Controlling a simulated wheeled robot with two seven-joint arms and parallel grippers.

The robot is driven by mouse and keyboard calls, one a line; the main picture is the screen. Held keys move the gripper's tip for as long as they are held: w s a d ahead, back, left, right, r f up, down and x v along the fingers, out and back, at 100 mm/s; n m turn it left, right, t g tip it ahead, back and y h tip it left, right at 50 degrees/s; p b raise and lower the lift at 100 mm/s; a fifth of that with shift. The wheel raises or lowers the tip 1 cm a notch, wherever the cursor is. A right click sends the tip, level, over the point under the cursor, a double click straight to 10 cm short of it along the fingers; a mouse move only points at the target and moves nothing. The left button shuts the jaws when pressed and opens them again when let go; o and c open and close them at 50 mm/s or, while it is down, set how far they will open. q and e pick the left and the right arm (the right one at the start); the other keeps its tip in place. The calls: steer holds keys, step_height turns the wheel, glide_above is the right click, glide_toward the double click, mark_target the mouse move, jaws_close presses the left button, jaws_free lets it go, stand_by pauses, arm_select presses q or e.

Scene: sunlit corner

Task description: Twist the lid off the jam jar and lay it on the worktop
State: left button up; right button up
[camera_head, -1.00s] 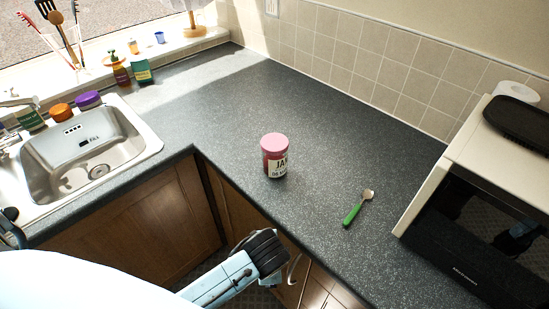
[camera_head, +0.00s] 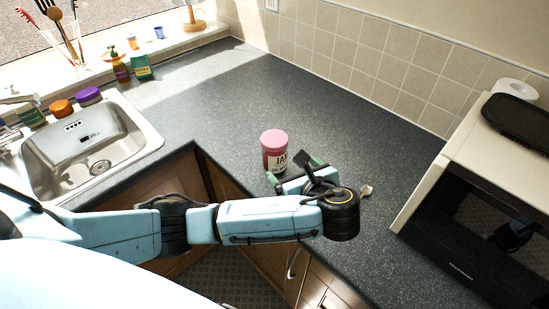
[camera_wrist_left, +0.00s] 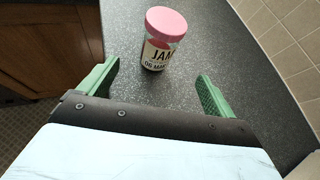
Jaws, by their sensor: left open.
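The jam jar (camera_head: 275,158) stands upright on the dark speckled worktop (camera_head: 225,125), with its pink lid (camera_head: 274,138) on. My left gripper (camera_head: 290,170) is just in front of the jar, partly covering its lower right side. In the left wrist view the jar (camera_wrist_left: 157,54) stands beyond and between the two green fingers of the open gripper (camera_wrist_left: 160,82), with bare worktop showing between. The fingers do not touch it. The pink lid (camera_wrist_left: 167,22) is near the top of that view. My right gripper is not in view.
A spoon (camera_head: 366,190) lies right of my left gripper, mostly hidden by it. A microwave (camera_head: 470,200) stands at the right. The sink (camera_head: 85,150) is at the left. The worktop behind the jar is clear.

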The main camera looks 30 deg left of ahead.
mark_target(274, 155)
arm_select(q)
steer(key=shift+m+y, duration=0.3)
steer(key=shift+y, duration=0.1)
steer(key=x, duration=0.9)
steer(key=r+x, duration=0.1)
steer(key=x, duration=0.3)
steer(key=shift+w+a+b, duration=0.3)
steer(key=shift+w+b, duration=0.1)
steer(key=shift+w, duration=0.1)
